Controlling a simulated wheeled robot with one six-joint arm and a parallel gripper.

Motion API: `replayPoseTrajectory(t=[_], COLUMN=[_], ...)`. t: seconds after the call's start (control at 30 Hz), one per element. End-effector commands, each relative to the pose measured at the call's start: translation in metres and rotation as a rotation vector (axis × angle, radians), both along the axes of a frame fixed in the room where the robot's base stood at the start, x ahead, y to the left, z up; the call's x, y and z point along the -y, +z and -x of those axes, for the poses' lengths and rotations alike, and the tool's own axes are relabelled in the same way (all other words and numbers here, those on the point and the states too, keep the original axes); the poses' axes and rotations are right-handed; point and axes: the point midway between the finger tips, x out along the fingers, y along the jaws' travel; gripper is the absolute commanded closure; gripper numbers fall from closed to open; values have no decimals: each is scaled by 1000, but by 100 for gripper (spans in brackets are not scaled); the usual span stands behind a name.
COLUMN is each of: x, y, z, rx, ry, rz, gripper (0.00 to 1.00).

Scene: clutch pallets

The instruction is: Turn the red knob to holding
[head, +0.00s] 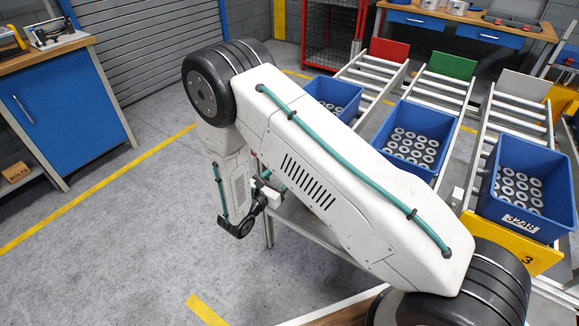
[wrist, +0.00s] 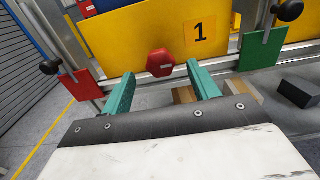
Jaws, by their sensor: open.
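The red knob (wrist: 160,62) is a hexagonal cap with small lettering, too small to read. In the wrist view it sits at the lower edge of a yellow panel (wrist: 120,40) marked 1. My gripper (wrist: 160,71) is open, its two teal fingers pointing toward the knob, one to each side of it in the picture. I cannot tell whether the fingertips reach the knob's depth; no contact shows. In the head view my own arm hides the knob and the gripper fingers.
A red plate (wrist: 84,91) and a green plate (wrist: 262,46) flank the panel, with black round handles (wrist: 50,67) nearby. A black block (wrist: 295,93) lies at right. Blue bins (head: 524,190) of metal rings stand on roller lanes; the floor (head: 120,240) at left is clear.

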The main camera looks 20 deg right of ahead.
Motion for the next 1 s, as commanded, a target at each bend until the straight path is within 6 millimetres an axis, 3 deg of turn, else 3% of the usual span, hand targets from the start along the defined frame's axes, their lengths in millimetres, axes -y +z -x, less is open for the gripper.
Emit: replayPoseTrajectory(t=[0.3,0.67,0.7,0.77,0.9,1.0], x=[39,46,46,45,45,43], y=[0,0,0,0,0,0], z=[-27,-32,-32,-32,-32,-32], rx=[1,-1,-1,-1,-1,-1], ry=[-4,-2,-2,-2,-2,-2], rz=[-1,-1,-1,-1,-1,0], gripper=[40,40,43,59,98,100])
